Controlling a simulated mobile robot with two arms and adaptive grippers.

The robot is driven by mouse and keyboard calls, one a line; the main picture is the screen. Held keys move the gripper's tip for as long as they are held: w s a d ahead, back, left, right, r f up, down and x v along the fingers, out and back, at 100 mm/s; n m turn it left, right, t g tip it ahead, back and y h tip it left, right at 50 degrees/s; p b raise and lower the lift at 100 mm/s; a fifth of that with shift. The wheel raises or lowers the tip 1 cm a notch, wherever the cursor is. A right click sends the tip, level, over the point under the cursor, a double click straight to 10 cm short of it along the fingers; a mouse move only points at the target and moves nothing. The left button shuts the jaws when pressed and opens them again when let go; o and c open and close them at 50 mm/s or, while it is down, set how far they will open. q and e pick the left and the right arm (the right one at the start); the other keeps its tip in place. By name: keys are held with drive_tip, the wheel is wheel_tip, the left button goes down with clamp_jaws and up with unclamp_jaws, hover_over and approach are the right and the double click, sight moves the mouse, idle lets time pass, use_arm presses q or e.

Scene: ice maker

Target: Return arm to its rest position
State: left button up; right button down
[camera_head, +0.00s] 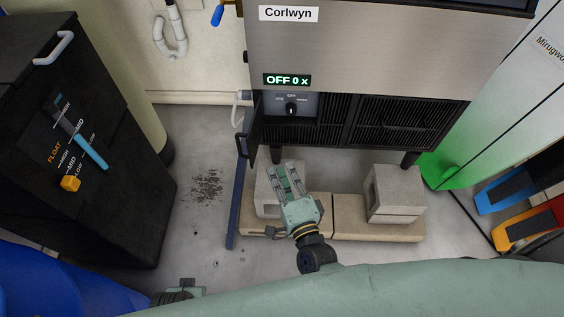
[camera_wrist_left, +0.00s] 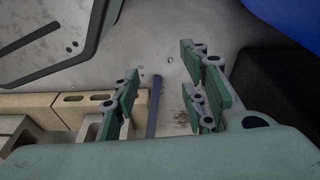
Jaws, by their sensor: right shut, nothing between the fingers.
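The ice maker (camera_head: 350,50) stands at the top of the head view, with a "Corlwyn" label and a green display reading "OFF 0 x". Its small front door (camera_head: 251,130) hangs open to the left of a black control knob (camera_head: 291,108). My right gripper (camera_head: 281,176) is below the knob, pointing up toward the machine. It is shut and empty, apart from the knob and door. My left gripper (camera_wrist_left: 163,92) shows in the left wrist view, its fingers spread over the floor with nothing between them.
Orange and blue objects are at right. Open floor shows left of centre.

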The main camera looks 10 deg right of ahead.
drive_tip(key=s+d+f+n+g+y, duration=0.1)
drive_tip(key=s+f+n+g, duration=0.55)
drive_tip(key=f, duration=0.35)
drive_tip(key=s+d+f+n+g, duration=0.2)
drive_tip(key=s+f+n+g, duration=0.3)
drive_tip(key=s+f+n, duration=0.4)
drive_tip(key=s+d+f+n+g+h, duration=0.2)
drive_tip(key=s+d+f+n+g, duration=0.1)
drive_tip(key=s+d+f+g, duration=0.25)
use_arm(q)
drive_tip(key=s+a+p, duration=0.1)
drive_tip(key=s+p, duration=0.7)
drive_tip(key=s+a+f+g+p, duration=0.1)
drive_tip(key=s+a+p, duration=0.1)
drive_tip(key=s+p, duration=0.6)
drive_tip(key=shift+s+a+f, duration=0.25)
drive_tip(key=shift+s, duration=0.45)
use_arm(e)
drive_tip(key=s+d, duration=0.2)
drive_tip(key=s, duration=0.7)
drive_tip(key=s+d, duration=0.3)
drive_tip(key=s, duration=0.6)
drive_tip(key=shift+s+f+n+h, duration=0.35)
drive_tip(key=shift+h, duration=0.05)
